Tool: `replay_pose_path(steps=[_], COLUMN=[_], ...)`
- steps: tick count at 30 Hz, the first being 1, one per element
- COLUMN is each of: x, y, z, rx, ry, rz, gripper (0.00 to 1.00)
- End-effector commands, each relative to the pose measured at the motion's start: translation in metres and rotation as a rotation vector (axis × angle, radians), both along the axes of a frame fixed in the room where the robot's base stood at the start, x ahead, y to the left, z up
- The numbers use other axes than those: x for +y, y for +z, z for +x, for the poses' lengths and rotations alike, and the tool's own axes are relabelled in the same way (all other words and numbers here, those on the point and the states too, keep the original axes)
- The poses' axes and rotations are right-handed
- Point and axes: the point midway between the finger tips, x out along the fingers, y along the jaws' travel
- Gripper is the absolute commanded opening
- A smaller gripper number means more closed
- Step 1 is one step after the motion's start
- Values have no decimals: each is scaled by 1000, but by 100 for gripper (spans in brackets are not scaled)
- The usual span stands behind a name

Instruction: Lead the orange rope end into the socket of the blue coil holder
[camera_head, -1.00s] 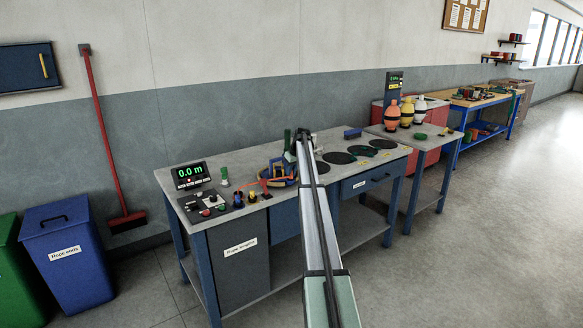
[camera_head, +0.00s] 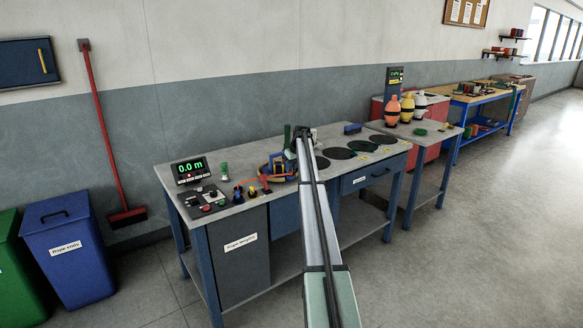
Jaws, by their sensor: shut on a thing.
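The blue coil holder (camera_head: 279,168) stands on the grey bench, left of my arm's end. Orange rope (camera_head: 263,172) curves around its left side and lies close to it. My gripper (camera_head: 301,135) is at the far end of my arm, above and just right of the holder. It is shut on the orange rope, but the jaws are small and partly hidden by my arm. The rope end and the holder's socket are too small to make out, so I cannot tell how they sit to each other.
The bench (camera_head: 240,212) also bears a green "0.0 m" display (camera_head: 190,168), a control panel (camera_head: 204,199), small coloured pieces left of the holder and dark round discs (camera_head: 340,153) at right. A green upright part (camera_head: 287,137) stands close beside my gripper.

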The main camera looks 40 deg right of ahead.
Motion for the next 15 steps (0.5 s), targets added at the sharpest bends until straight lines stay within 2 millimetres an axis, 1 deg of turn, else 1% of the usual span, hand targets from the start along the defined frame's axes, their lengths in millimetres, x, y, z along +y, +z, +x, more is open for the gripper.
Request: replay_pose_path(steps=[14,15], x=[0,0], y=[-8,-7], z=[0,0], rx=[0,0], ry=[0,0], rz=[0,0], gripper=[0,27])
